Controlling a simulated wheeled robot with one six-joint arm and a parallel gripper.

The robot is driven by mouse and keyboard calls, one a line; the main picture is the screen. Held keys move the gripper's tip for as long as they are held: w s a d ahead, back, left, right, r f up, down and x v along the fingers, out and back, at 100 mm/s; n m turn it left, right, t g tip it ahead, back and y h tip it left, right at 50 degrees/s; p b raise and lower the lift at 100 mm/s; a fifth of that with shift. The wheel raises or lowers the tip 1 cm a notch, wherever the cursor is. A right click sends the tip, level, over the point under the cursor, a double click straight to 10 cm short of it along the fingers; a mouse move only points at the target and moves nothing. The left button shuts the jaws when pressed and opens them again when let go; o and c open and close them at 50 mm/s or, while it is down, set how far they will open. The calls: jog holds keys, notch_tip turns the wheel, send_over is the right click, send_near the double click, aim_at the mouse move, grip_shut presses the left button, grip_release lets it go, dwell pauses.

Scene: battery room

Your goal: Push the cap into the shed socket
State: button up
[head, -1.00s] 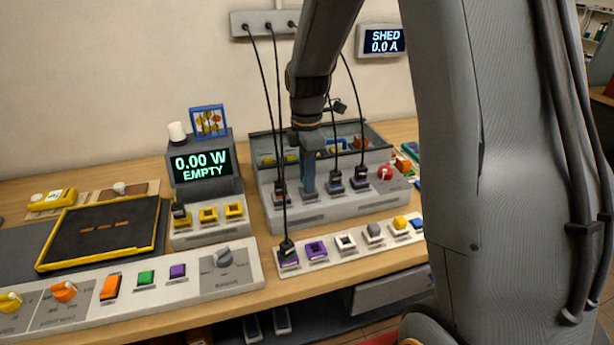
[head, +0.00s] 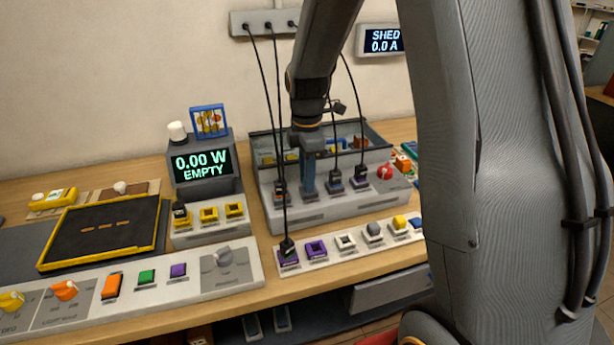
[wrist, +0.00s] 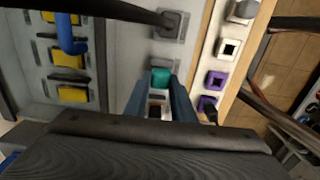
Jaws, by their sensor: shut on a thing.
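A teal cap (wrist: 160,77) shows between my fingertips in the wrist view. My gripper (wrist: 160,84) is shut on it. In the head view my gripper (head: 309,190) points straight down at the sloped front of the grey socket box (head: 315,212), between two plugged black leads. My fingers hide the cap in the head view. The socket under it is hidden, so I cannot tell how deep the cap sits. The wall display (head: 384,40) reads SHED 0.0 A.
Black-cabled plugs stand on both sides of my gripper, the left one (head: 280,190) and the right one (head: 335,180). A red knob (head: 385,172) sits at the right. A white strip (head: 330,256) with coloured sockets lies in front. A meter (head: 202,165) reads 0.00 W EMPTY.

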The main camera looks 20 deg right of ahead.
jog(key=shift+f, duration=0.45)
jog(key=o, duration=0.7)
jog(key=shift+r, duration=0.1)
notch_tip(320, 180, up, 11)
jog(key=p, duration=0.7)
jog(key=shift+p, duration=0.4)
jog(key=s+f+m+b, duration=0.5)
jog(key=s+m, duration=0.3)
jog(key=m, duration=0.1)
jog(key=s+f+m+t+b, duration=0.1)
jog(key=s+f+m+b, duration=0.4)
jog(key=s+m, duration=0.4)
jog(key=shift+f+b, duration=0.15)
jog(key=shift+b, duration=0.15)
